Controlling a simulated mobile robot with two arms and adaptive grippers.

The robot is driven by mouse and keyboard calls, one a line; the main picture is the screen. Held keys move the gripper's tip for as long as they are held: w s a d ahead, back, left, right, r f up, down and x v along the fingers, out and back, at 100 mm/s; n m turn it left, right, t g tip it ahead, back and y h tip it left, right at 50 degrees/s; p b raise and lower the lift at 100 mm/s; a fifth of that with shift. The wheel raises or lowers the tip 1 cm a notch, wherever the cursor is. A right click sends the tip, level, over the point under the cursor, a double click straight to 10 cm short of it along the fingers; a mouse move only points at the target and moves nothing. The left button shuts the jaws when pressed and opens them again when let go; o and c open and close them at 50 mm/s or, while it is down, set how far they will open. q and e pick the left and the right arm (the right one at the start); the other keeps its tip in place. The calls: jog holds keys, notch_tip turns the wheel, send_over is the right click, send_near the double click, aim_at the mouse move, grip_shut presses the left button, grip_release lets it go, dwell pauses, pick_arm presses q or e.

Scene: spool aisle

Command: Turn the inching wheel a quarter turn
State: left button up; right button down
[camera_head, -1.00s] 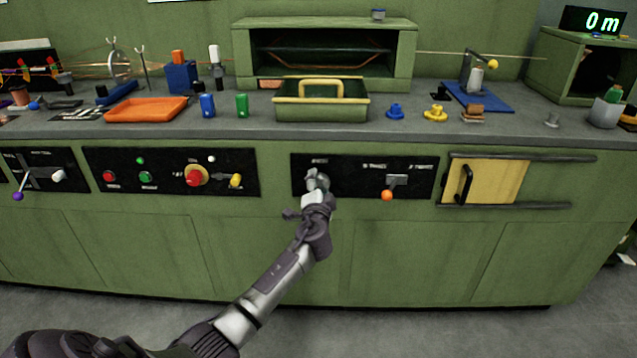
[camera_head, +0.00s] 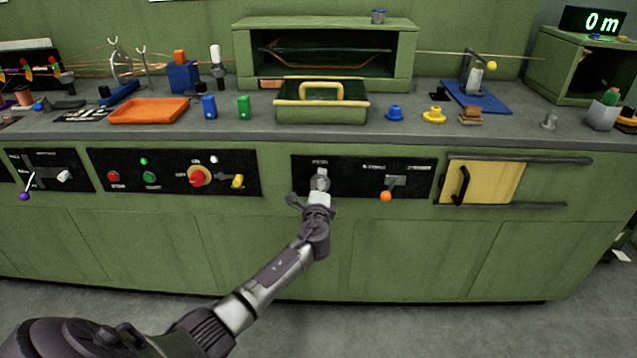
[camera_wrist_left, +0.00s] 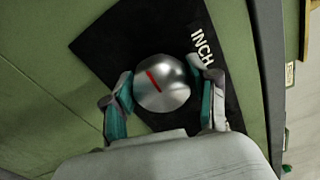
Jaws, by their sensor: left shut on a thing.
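The inching wheel is a round silver knob (camera_head: 320,181) on a black panel in the green bench front. In the left wrist view the knob (camera_wrist_left: 165,82) carries a short red line, slanting from upper left to lower right, beside white letters "INCH". My left gripper (camera_head: 319,196) reaches it from below in the head view. In the left wrist view its green-padded fingers (camera_wrist_left: 162,98) stand on either side of the knob, shut on it. The palm lies just below the knob there. My right gripper is in neither view.
A lever with an orange ball (camera_head: 386,196) sits right of the wheel on the same panel. A panel with a red knob (camera_head: 197,178) and buttons is to the left. A yellow sliding door (camera_head: 492,182) is further right. The green tray (camera_head: 320,113) stands on the bench above.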

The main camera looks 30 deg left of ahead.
pick_arm(q)
jog(key=shift+f+m, duration=0.1)
jog(key=shift+m, duration=0.2)
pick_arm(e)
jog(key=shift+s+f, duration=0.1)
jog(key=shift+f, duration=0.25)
pick_arm(q)
jog(key=o, duration=1.2)
jog(key=shift+c, duration=0.2)
jog(key=v, duration=1.2)
